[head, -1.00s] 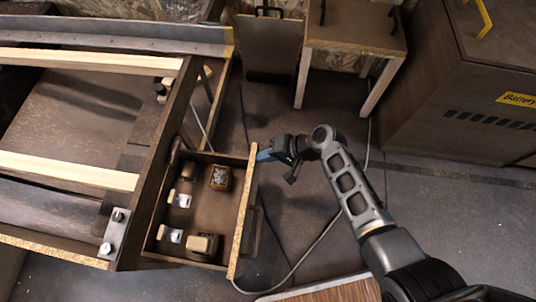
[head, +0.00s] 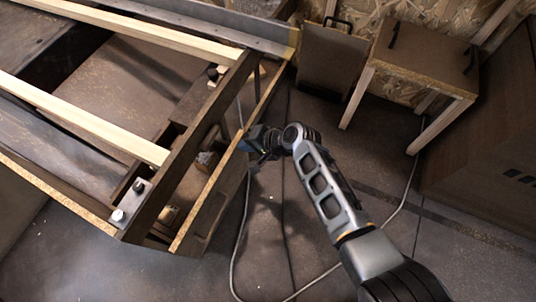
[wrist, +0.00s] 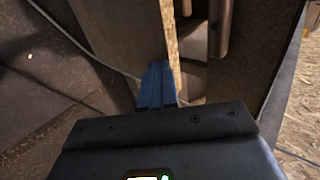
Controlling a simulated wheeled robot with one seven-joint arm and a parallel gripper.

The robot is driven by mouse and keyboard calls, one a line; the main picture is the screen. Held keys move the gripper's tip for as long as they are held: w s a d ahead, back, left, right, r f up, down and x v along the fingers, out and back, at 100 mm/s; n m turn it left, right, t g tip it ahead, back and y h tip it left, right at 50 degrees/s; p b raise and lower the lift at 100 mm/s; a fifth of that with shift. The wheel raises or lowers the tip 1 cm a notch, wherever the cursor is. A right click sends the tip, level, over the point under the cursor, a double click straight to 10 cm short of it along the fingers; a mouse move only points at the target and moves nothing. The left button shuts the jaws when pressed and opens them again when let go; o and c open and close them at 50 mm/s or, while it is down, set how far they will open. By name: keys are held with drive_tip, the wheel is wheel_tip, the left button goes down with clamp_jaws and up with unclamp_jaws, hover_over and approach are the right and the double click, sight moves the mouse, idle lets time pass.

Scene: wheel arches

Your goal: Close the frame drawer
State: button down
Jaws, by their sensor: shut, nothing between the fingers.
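In the wrist view my blue fingers (wrist: 156,85) are shut and empty, against or very close to the drawer's front panel (wrist: 120,35). I cannot tell if they touch.
A small wooden table (head: 425,55) and a leaning brown panel (head: 333,60) stand at the back. A large brown cabinet (head: 490,140) is at the right. A cable (head: 238,235) lies on the floor, which is otherwise mostly clear near the drawer.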

drive_tip(key=shift+w+a+b, duration=0.25)
drive_tip(key=shift+a, duration=0.5)
drive_tip(key=shift+w+a+b, duration=0.25)
drive_tip(key=shift+w+a, duration=0.05)
drive_tip(key=shift+a, duration=0.5)
drive_tip(key=shift+w+a+b, duration=0.25)
drive_tip(key=shift+a, duration=0.5)
